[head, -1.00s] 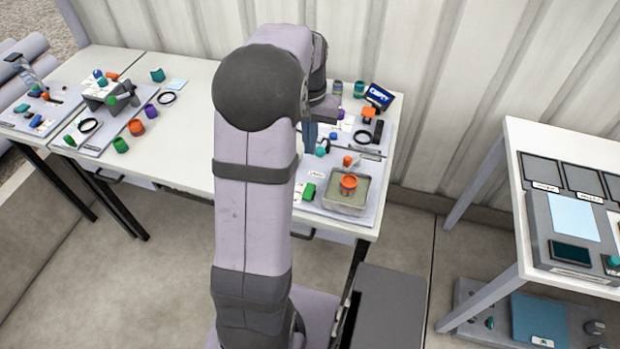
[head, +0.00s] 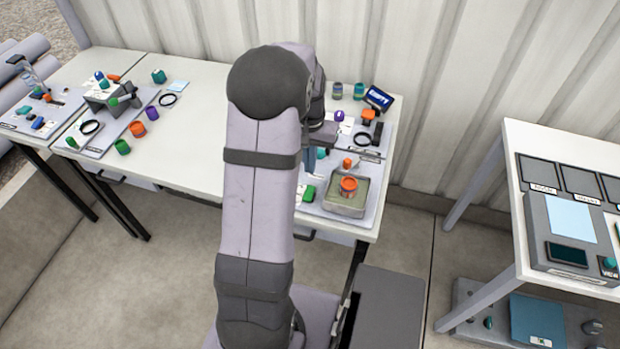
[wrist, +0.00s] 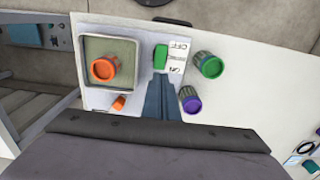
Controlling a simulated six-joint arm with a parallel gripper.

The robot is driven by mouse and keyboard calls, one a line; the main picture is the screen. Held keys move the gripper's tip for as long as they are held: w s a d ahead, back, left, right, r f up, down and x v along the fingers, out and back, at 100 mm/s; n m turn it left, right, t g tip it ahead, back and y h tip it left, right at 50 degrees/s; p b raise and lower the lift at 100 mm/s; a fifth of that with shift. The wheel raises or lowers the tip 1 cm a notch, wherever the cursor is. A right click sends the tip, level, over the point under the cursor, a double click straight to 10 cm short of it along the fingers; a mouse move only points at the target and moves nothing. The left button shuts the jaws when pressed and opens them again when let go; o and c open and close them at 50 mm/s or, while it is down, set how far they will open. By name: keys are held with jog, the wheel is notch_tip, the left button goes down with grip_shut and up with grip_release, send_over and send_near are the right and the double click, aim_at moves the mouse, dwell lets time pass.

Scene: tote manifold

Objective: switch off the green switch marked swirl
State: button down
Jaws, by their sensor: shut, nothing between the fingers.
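The green switch (wrist: 161,56) is in the upper middle of the wrist view, beside a white label (wrist: 179,60) with OFF at its far end and ON at its near end. I cannot make out a swirl mark. In the head view the green switch (head: 309,193) shows partly beside my arm. My gripper (wrist: 160,76) is shut and empty, with its tips just on the near side of the switch. I cannot tell whether they touch it. In the head view my gripper (head: 311,170) points down over the right table's panel.
A grey tray (head: 327,203) holding an orange cup (head: 349,186) stands beside the switch. In the wrist view a green cup (wrist: 210,66) and a purple cup (wrist: 191,104) stand on the other side. An orange knob (wrist: 118,103) is near the tray.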

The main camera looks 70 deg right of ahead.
aim_at(310, 188)
notch_tip(310, 188, down, 8)
jog(key=shift+r+p, duration=0.25)
jog(key=shift+p, duration=0.85)
jog(key=shift+d+f, duration=0.1)
jog(key=shift+f, duration=0.1)
jog(key=shift+f, duration=0.1)
jog(key=shift+f+b, duration=0.25)
jog(key=shift+b, duration=0.05)
jog(key=shift+r, duration=0.1)
jog(key=shift+a+r+p, duration=0.2)
jog(key=shift+a+p, duration=0.25)
jog(key=shift+a, duration=0.4)
jog(key=shift+d, duration=0.1)
